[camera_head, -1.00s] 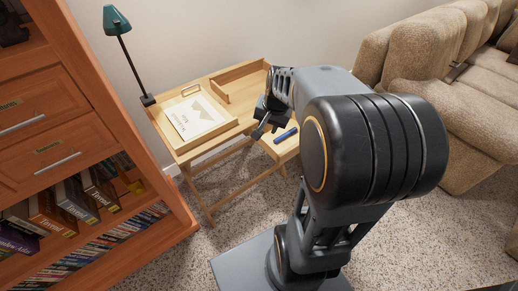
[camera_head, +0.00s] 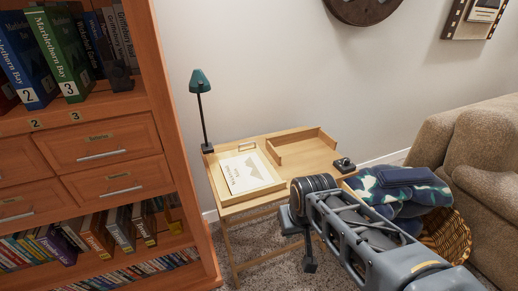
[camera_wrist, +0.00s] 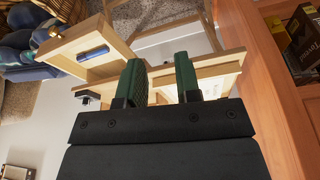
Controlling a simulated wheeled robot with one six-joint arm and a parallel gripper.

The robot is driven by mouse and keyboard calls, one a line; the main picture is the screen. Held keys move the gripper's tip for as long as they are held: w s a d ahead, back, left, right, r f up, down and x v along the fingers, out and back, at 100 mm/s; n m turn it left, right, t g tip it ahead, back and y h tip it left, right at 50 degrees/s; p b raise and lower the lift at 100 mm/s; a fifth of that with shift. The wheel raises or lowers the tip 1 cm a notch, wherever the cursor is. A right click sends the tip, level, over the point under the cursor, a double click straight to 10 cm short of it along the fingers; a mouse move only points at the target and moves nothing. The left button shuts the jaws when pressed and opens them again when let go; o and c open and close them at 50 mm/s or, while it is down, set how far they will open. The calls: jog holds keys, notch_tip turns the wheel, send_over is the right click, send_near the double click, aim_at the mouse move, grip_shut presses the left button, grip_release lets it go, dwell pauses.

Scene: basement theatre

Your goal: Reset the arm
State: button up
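My arm reaches in from the lower right of the head view, with its wrist in front of the wooden desk (camera_head: 290,146). In the wrist view my gripper (camera_wrist: 161,75) has its two green-padded fingers apart, with nothing held between them. Beyond the fingers, the desk shows turned around in that view. An open desk drawer (camera_wrist: 118,52) holds a blue object (camera_wrist: 93,53). In the head view my arm hides the drawer. No object touches the fingers as far as I can see.
A tray with a paper (camera_head: 243,172), a green lamp (camera_head: 201,85) and a small dark device (camera_head: 344,165) are on the desk. A tall bookcase (camera_head: 150,75) stands left. A basket (camera_head: 450,235) with blankets (camera_head: 402,190) and a sofa (camera_head: 490,160) are on the right.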

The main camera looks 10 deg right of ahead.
notch_tip(320, 180, up, 23)
jog(key=p, duration=2)
jog(key=shift+s+a+t+p, duration=0.2)
jog(key=shift+a+t+p, duration=0.1)
jog(key=shift+p, duration=0.1)
jog(key=shift+c, duration=0.5)
